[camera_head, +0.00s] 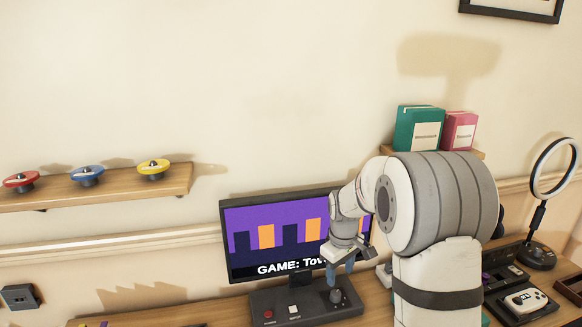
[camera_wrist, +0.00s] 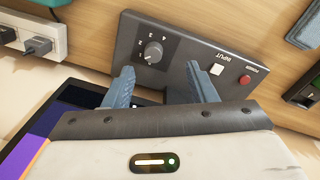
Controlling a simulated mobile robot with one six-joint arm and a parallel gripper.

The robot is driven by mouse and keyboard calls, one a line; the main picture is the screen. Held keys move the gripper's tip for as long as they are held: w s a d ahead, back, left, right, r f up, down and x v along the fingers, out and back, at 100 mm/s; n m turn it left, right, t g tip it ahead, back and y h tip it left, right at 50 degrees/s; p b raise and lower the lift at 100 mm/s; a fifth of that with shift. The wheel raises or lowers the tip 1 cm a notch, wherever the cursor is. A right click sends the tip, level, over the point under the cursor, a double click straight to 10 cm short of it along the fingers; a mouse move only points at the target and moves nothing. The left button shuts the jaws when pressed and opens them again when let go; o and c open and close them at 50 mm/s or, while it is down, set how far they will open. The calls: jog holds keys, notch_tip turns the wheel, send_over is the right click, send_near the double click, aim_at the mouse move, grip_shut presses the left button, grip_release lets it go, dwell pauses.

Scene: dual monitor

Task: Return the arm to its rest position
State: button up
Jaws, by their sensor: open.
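My gripper (camera_head: 342,268) hangs from my arm in front of the monitor (camera_head: 232,217), over the right part of the dark control box (camera_head: 318,312). In the wrist view my gripper (camera_wrist: 158,72) has its two blue fingers spread apart with nothing between them. Beyond the fingertips is the box face (camera_wrist: 187,48), with a round knob (camera_wrist: 153,51) numbered around its edge, a white INPUT button (camera_wrist: 217,68) and a red POWER button (camera_wrist: 245,79). The monitor is lit purple and orange with "GAME:" text. My arm hides its right side.
A wall shelf (camera_head: 110,192) holds red, blue and yellow spinning tops at left. Green (camera_head: 418,128) and pink (camera_head: 459,131) boxes stand on a shelf behind my arm. A ring light (camera_head: 540,215) and a game controller (camera_head: 526,300) are at right.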

jog(key=s+r+m+t, duration=0.1)
jog(key=s+r+m, duration=0.2)
jog(key=s, duration=1)
jog(key=s+r+m+t, duration=0.1)
jog(key=s+r+m, duration=0.3)
jog(key=s, duration=1)
jog(key=v, duration=0.3)
jog(key=shift+w+d+p, duration=0.15)
jog(key=shift+w+p, duration=0.05)
jog(key=shift+p, duration=0.1)
